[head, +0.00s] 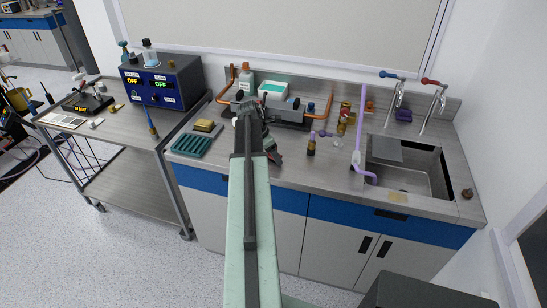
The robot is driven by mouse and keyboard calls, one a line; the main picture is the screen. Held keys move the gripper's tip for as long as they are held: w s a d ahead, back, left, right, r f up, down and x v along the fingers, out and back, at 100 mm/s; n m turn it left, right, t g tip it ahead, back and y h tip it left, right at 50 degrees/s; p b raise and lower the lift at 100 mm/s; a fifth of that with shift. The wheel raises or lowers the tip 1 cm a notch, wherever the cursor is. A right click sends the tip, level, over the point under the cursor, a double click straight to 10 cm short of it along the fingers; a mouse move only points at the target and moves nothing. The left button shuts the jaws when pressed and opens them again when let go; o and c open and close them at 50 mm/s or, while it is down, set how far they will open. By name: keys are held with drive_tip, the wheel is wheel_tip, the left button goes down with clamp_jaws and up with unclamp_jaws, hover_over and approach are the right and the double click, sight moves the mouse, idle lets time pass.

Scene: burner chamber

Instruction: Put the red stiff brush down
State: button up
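My arm reaches forward over the front of the steel counter (328,178). My gripper (253,112) is at its far end, small and dark against the grey apparatus behind it. The arm hides much of it, and I cannot tell whether its fingers are open or shut. A small dark red and black shape (276,158) shows at the right side of my arm's end, over the counter. It may be the red stiff brush, but it is too small to be sure. I cannot tell whether it touches my gripper or the counter.
A green slotted rack (190,146) and a yellow sponge (208,125) lie left of my arm. A small dark bottle (311,146) stands to the right. A purple tube (357,150) hangs by the sink (425,173). A blue control box (163,85) stands on the left cart. The counter's front strip has free room.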

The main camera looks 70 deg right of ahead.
drive_tip(key=shift+s+f+b, duration=0.15)
drive_tip(key=shift+f+b, duration=0.1)
drive_tip(key=shift+b, duration=0.15)
drive_tip(key=o, duration=1.3)
drive_tip(key=shift+a, duration=0.2)
drive_tip(key=shift+r+p, duration=0.25)
drive_tip(key=shift+p, duration=0.05)
drive_tip(key=p+v, duration=1.1)
drive_tip(key=v, duration=0.1)
drive_tip(key=shift+d, duration=0.3)
